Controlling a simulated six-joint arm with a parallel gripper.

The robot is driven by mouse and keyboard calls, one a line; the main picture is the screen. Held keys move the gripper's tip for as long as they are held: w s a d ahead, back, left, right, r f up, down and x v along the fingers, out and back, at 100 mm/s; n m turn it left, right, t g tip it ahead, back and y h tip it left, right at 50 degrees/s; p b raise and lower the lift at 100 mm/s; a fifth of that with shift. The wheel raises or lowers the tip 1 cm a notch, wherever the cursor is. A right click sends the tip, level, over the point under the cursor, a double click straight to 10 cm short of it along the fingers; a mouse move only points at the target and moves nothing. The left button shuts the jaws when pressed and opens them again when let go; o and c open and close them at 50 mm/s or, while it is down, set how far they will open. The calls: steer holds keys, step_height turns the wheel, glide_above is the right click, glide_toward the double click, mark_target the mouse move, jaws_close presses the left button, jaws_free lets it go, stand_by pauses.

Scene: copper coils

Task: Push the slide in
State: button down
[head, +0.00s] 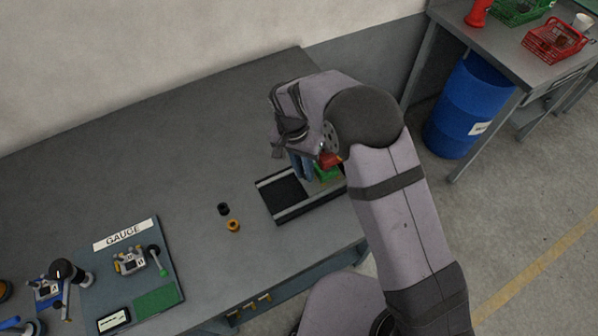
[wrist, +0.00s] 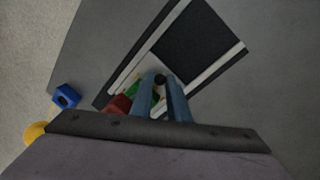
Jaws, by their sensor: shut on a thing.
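The slide is a green block (head: 326,174) on a dark track (head: 285,194) with pale side rails, at the table's right part. A red piece (head: 330,160) sits beside the green one, partly hidden by my arm in the head view. In the wrist view, green (wrist: 130,89) and red (wrist: 117,104) show left of my fingers, and the bare dark bed (wrist: 195,45) runs up and right. The knob's lower part is hidden by the fingers.
A black ring (head: 223,209) and a brass fitting (head: 233,226) stand left of the track. A gauge board (head: 165,267) lies farther left. A blue item (wrist: 66,96) and a yellow one (wrist: 36,132) show in the wrist view. The table behind the track is clear.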

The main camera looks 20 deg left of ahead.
steer(key=c, duration=1.7)
jaws_free()
steer(key=shift+w+d, duration=0.2)
steer(key=shift+s, duration=0.15)
